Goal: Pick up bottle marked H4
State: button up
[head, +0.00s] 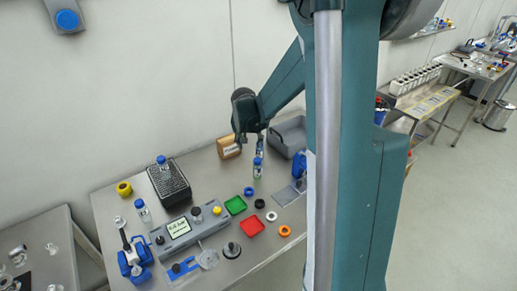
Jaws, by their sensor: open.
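Several small clear bottles with blue caps stand on the grey metal table, and no H4 marking is readable at this size. One bottle (257,168) stands just below my gripper, with a second blue-capped bottle (260,147) right behind it. Another bottle (162,162) is on the black rack, and one more bottle (142,210) stands in front of the rack. My gripper (250,138) points down above the table's back part, its fingers apart. I cannot tell whether a bottle is between the fingers.
A grey bin (288,137) and a brown labelled box (229,147) are near the gripper. My arm column hides the table's right end.

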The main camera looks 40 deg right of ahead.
aim_at(261, 149)
jog(key=shift+m+g, duration=0.3)
jog(key=shift+m, duration=0.4)
jog(key=w+d+f+p, duration=0.1)
jog(key=d, duration=0.1)
jog(key=d+f, duration=0.1)
jog(key=d, duration=0.1)
jog(key=w+d+f+p, duration=0.1)
jog(key=d+f, duration=0.1)
jog(key=shift+w+d+p, duration=0.2)
jog(key=shift+w+p, duration=0.1)
jog(key=shift+w, duration=0.05)
jog(key=shift+d+f, duration=0.35)
jog(key=shift+w+f, duration=0.1)
jog(key=shift+x, duration=1.2)
jog(key=shift+f, duration=0.1)
jog(key=shift+x, duration=2.5)
jog(key=shift+d, duration=0.15)
jog(key=shift+c, duration=0.3)
jog(key=c, duration=1)
